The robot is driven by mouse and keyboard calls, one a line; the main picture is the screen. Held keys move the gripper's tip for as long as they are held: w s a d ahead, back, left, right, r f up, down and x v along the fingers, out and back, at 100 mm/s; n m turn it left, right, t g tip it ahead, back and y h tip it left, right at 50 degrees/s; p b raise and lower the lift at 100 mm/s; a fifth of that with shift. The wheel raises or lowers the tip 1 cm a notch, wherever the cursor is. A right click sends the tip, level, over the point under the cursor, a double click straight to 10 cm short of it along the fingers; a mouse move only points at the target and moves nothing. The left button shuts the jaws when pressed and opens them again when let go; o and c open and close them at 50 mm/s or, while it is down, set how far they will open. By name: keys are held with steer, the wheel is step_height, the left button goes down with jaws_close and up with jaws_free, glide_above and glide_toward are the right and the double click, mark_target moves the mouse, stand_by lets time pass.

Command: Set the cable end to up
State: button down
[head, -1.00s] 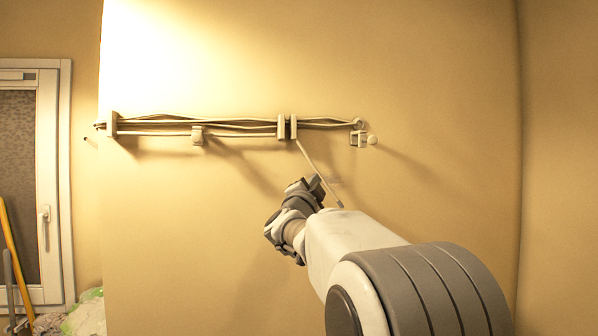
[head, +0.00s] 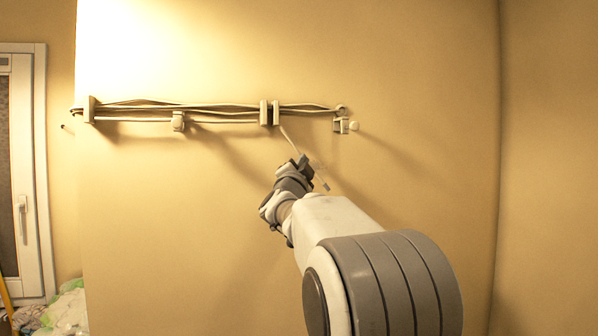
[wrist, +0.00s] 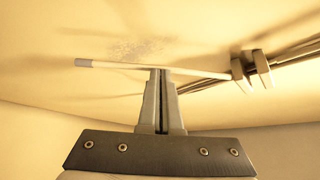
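The cable end (head: 290,140) is a thin pale rod-like length. It slants down to the right from the paired clips on the wall-mounted cable run, and its tip is at the lower right. In the wrist view the cable end (wrist: 115,66) crosses the picture nearly level, with a grey tip at left. My gripper (head: 304,162) is at the cable's lower half. In the wrist view my gripper's fingers (wrist: 161,74) are together, their tips at the cable's lower edge. They seem to touch it from below rather than hold it between them.
The cable run (head: 225,107) stretches along the wall, with paired clips (head: 269,113) and a small bracket (head: 341,125) to the right. A window (head: 30,190) and a crumpled heap (head: 65,312) are at far left. The wall around the cable end is bare.

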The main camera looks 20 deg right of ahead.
steer(key=d+r+n+t+y+b, duration=0.1)
steer(key=d+r+n, duration=0.1)
steer(key=n, duration=0.1)
steer(key=d+r+n+t+y+b, duration=0.1)
steer(key=r+n+t+b, duration=0.1)
steer(key=r+n, duration=0.1)
steer(key=d+r+n+t+y+b, duration=0.1)
steer(key=d+r+n+y+b, duration=0.1)
steer(key=r+n, duration=0.1)
steer(key=shift+s+d+r, duration=0.2)
steer(key=shift+d, duration=0.1)
steer(key=shift+s+r, duration=0.15)
steer(key=shift+r, duration=0.05)
stand_by(0.6)
